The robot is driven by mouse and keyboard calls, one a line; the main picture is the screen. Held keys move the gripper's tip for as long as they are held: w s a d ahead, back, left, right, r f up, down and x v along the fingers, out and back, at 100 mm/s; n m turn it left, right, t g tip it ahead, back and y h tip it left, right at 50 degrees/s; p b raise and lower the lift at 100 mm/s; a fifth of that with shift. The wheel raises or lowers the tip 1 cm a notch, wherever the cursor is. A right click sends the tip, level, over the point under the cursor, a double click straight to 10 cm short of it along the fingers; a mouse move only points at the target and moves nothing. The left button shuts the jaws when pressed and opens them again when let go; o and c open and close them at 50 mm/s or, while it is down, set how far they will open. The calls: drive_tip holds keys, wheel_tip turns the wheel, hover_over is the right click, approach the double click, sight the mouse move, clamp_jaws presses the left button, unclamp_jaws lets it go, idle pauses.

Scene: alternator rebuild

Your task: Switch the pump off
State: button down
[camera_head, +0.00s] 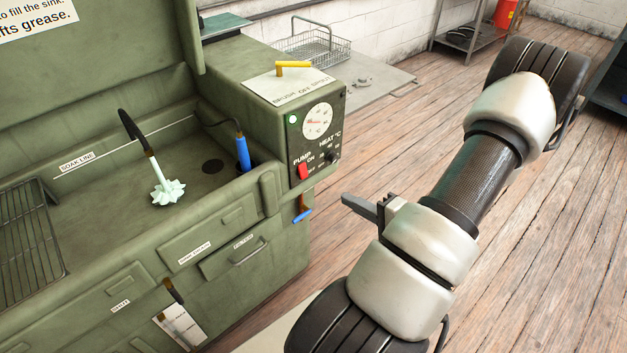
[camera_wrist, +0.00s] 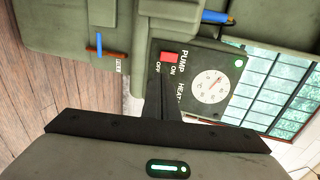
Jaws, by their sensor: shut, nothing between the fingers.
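The red pump switch (camera_head: 303,171) is on the dark control panel of the green parts washer, between the ON and OFF labels. It also shows in the wrist view (camera_wrist: 168,57), just beyond my fingertips. I cannot tell which way it is tipped. A green lamp (camera_head: 293,119) on the panel looks lit. My gripper (camera_head: 346,200) is shut and empty, to the right of the panel and a little lower than the switch in the head view. In the wrist view my gripper (camera_wrist: 163,80) points at the panel near the OFF label; contact is not visible.
A dial (camera_head: 318,122) and a heat knob (camera_head: 333,156) sit near the switch. A yellow handle (camera_head: 293,66) tops the housing. A blue-ended lever (camera_head: 302,214) protrudes below the panel.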

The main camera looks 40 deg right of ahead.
sight(303, 171)
drive_tip(key=shift+w, duration=0.1)
drive_tip(key=x, duration=1.4)
drive_tip(key=shift+b, duration=0.45)
drive_tip(key=shift+a+f, duration=0.1)
drive_tip(key=shift+f, duration=0.05)
drive_tip(key=shift+f+t+b, duration=0.15)
drive_tip(key=shift+t+b, duration=0.15)
drive_tip(key=shift+b, duration=0.6)
